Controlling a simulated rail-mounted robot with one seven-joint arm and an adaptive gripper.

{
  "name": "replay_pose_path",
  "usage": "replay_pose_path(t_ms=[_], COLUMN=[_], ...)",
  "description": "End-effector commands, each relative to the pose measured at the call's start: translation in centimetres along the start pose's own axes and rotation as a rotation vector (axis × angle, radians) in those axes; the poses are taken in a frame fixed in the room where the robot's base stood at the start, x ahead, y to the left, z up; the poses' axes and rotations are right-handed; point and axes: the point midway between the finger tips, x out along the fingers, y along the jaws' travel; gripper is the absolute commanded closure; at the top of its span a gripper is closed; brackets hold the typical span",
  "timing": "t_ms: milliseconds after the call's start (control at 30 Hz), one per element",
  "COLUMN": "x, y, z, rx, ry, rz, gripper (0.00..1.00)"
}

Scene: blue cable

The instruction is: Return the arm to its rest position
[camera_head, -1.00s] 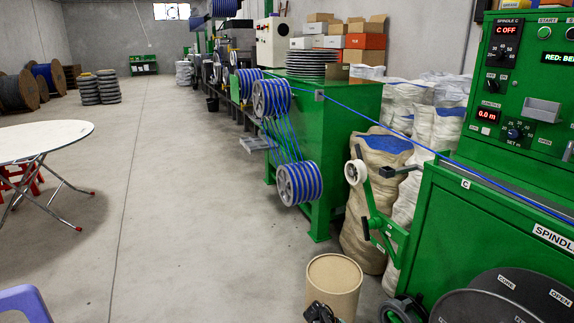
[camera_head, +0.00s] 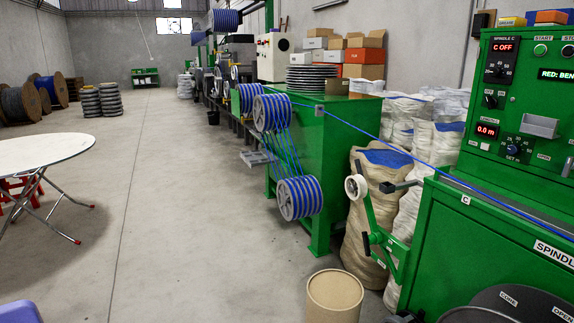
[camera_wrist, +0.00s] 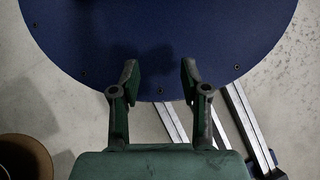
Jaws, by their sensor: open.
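My gripper (camera_wrist: 158,72) shows in the wrist view with its two dark fingers spread apart and nothing between them. Below and beyond the fingertips is a large dark blue round surface (camera_wrist: 200,40) with small dots along its rim. The fingers appear apart from it, though the gap is hard to judge. The rest of my arm is not in view. In the head view my gripper does not show.
A brown cardboard drum (camera_head: 334,297) stands in front of the green machine (camera_head: 490,235). Blue cable (camera_head: 366,131) runs from striped spools (camera_head: 270,112) to the machine. A white round table (camera_head: 40,152) stands left. The middle floor is clear.

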Motion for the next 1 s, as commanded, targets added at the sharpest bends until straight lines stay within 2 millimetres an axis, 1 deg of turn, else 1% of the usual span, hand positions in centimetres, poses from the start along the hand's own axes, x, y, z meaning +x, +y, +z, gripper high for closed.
replay_pose_path(t_ms=[33,167,400,500,600,700,1000], x=[-2.0,-4.1,-9.1,-10.7,-11.7,-12.3,-12.3], y=[0.0,0.0,0.1,0.1,0.1,0.1,0.1], z=[1.3,2.7,5.8,6.8,7.4,7.6,7.5], rx=[-0.001,-0.003,-0.004,-0.004,-0.004,-0.004,-0.005], ry=[0.009,0.031,0.079,0.098,0.111,0.121,0.126], rz=[0.001,0.003,0.004,0.005,0.005,0.005,0.005], gripper=[0.54,0.54,0.54,0.54,0.54,0.54,0.54])
